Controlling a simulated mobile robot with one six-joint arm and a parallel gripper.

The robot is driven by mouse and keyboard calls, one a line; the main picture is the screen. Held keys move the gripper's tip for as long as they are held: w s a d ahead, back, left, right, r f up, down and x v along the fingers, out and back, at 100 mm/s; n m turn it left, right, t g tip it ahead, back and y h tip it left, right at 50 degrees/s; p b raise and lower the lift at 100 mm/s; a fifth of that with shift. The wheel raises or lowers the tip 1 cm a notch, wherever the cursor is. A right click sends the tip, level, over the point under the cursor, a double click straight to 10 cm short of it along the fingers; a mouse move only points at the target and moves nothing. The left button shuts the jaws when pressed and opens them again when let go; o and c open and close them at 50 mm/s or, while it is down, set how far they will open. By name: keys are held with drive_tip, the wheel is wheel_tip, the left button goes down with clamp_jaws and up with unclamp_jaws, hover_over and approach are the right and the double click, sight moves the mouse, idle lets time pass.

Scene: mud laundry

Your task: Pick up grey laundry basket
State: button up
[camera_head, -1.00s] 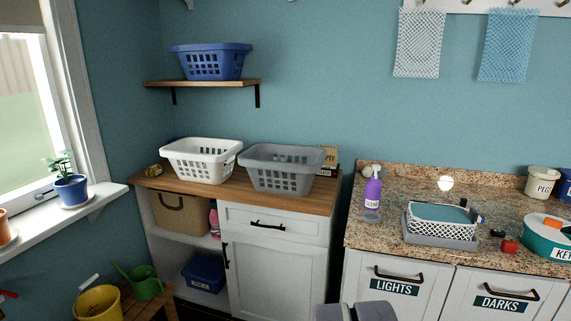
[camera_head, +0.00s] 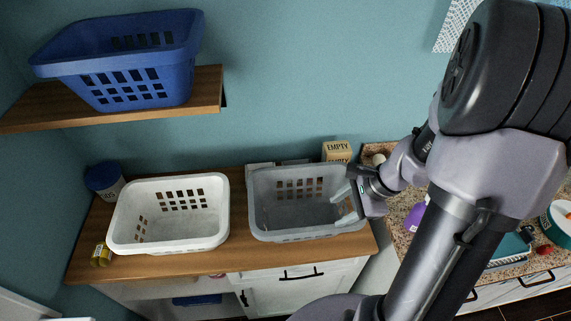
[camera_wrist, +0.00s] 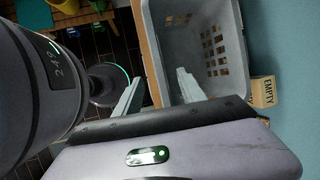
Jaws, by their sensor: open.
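The grey laundry basket (camera_head: 292,236) stands upright on the wooden counter, right of the white basket. It looks empty in the head view. My gripper (camera_head: 346,203) is at the basket's right end, open, with its pale fingers apart. In the wrist view the basket (camera_wrist: 185,40) lies beyond my gripper (camera_wrist: 160,78). There, one finger overlaps the basket's inside and the other shows left of it, over the floor. I cannot tell whether either finger touches the basket. My wrist hides part of its right end.
The white basket (camera_head: 168,246) stands close on the left. A blue basket (camera_head: 130,75) sits on the wall shelf (camera_head: 205,92) above. A box marked EMPTY (camera_head: 337,151) is behind the grey basket's right end. A purple bottle (camera_head: 415,216) stands on the granite counter at right.

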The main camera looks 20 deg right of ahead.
drive_tip(key=b, duration=0.2)
approach(317, 230)
drive_tip(key=f, duration=0.2)
drive_tip(key=b+x, duration=0.1)
drive_tip(key=x, duration=0.2)
drive_tip(key=b+x, duration=0.1)
drive_tip(key=x, duration=0.3)
drive_tip(key=w+x, duration=0.1)
drive_tip(key=x, duration=0.2)
drive_tip(key=shift+a+r+b, duration=0.1)
drive_tip(key=shift+a+b, duration=0.3)
drive_tip(key=shift+s+r, duration=0.1)
drive_tip(key=shift+s, duration=0.05)
drive_tip(key=shift+f+b, duration=0.3)
drive_tip(key=shift+b, duration=0.1)
clamp_jaws()
idle(0.6)
